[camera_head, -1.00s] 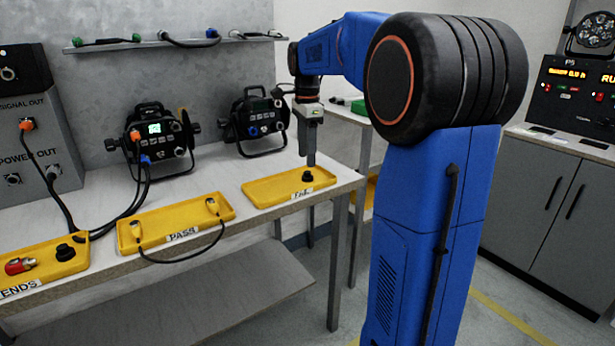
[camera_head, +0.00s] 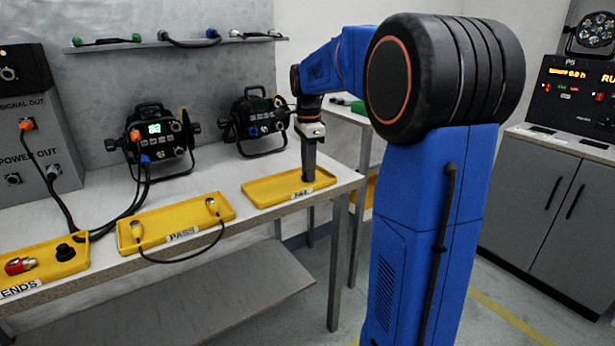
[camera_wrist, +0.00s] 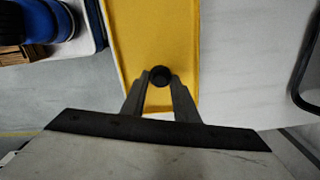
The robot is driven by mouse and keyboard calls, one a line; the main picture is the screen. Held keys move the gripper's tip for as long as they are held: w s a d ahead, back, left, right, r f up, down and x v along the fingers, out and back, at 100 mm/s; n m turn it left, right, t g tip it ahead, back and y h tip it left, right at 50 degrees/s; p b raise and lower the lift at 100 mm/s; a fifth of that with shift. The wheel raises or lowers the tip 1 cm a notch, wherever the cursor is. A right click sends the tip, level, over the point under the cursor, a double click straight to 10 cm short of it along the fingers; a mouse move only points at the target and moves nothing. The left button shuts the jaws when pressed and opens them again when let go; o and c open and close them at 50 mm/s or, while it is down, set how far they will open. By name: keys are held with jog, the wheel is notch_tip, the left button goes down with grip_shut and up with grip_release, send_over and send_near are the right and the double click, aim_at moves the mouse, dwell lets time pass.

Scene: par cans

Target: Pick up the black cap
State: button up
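A black cap (camera_wrist: 160,75) shows in the wrist view on the yellow tray (camera_wrist: 127,25). In the head view my gripper (camera_head: 309,179) points straight down into the right-hand yellow tray (camera_head: 268,193) and hides this cap. The wrist view shows my gripper (camera_wrist: 160,82) with one finger on each side of the cap, spread apart, with the cap at the fingertips. I cannot tell whether the fingers touch it. Another black cap (camera_head: 66,251) lies in the left yellow tray (camera_head: 50,274), far from my gripper.
A middle tray (camera_head: 160,224) labelled PASS holds a cable (camera_head: 185,257) that hangs over the bench edge. Two par cans (camera_head: 157,139) (camera_head: 254,122) stand behind the trays. A red connector (camera_head: 20,265) lies in the left tray. The bench ends just right of my gripper.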

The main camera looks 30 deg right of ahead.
notch_tip(320, 180, up, 10)
dwell(0.8)
dwell(0.3)
